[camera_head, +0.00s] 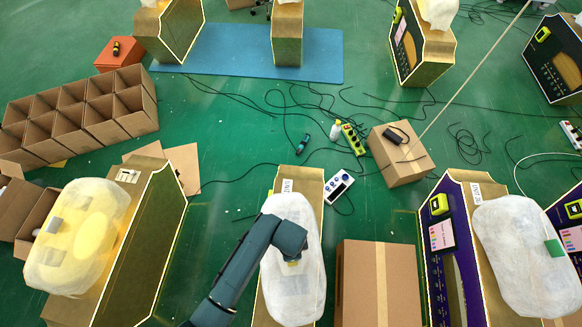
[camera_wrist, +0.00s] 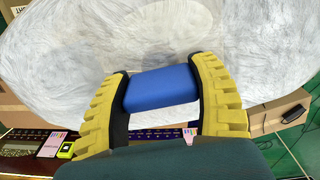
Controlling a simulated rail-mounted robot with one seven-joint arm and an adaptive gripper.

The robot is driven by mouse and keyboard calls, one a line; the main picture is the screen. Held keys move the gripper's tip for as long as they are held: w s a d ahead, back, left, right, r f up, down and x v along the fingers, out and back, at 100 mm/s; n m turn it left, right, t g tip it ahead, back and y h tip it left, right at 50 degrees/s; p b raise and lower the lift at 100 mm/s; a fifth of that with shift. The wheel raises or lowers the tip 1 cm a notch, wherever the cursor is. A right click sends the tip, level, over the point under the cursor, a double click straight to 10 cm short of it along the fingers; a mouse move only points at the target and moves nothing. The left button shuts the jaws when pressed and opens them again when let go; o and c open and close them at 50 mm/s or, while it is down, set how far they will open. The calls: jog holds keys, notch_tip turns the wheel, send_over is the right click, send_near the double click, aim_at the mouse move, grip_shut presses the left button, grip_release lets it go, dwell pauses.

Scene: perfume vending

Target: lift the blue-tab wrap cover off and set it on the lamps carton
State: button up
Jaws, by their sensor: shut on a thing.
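The white wrap cover (camera_head: 308,285) sits over the top of the middle unit (camera_head: 300,180) at the front. In the wrist view its crinkled white film (camera_wrist: 60,60) fills the upper part, with the blue tab (camera_wrist: 162,86) at its near side. My gripper (camera_head: 292,262) is over the cover. In the wrist view its yellow ribbed fingers (camera_wrist: 160,90) are closed on both sides of the blue tab. In the head view my arm hides the tab. No lamps label is readable; a closed brown carton (camera_head: 358,285) stands right of the unit.
Other wrapped units stand left (camera_head: 75,240) and right (camera_head: 515,260), the right one with a green tab (camera_head: 553,248). A smaller carton (camera_head: 412,163) with a black item lies behind. A divided box (camera_head: 80,120) is at left. Cables cross the green floor.

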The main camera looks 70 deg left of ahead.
notch_tip(320, 180, up, 10)
jog(key=p, duration=0.3)
dwell(0.3)
notch_tip(320, 180, up, 12)
jog(key=p, duration=1.3)
jog(key=shift+f+p, duration=0.15)
jog(key=shift+p, duration=0.2)
jog(key=shift+f, duration=0.1)
